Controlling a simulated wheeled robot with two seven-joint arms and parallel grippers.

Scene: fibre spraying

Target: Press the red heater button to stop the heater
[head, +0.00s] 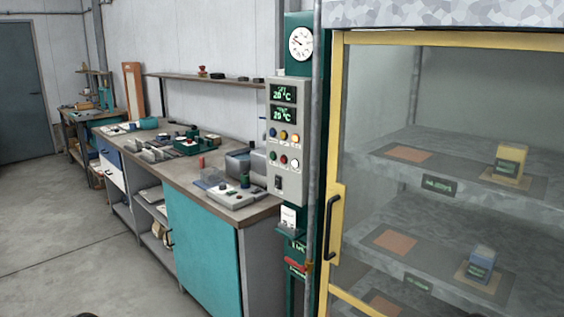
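A grey control panel (288,115) is mounted on a green post right of the picture's middle. In the lower row, the red button (284,159) sits between a green button (273,155) and a pale button (295,163). A dark switch (278,182) is lower on the panel. Nothing covers the red button. Whether it is pressed in cannot be told. Neither of my grippers is in view.
A yellow-framed glass cabinet (336,120) with a black handle stands right of the panel, with shelves and small blocks inside. A workbench (185,180) with tools and a teal door runs left of the panel. The floor (60,240) at front left is clear.

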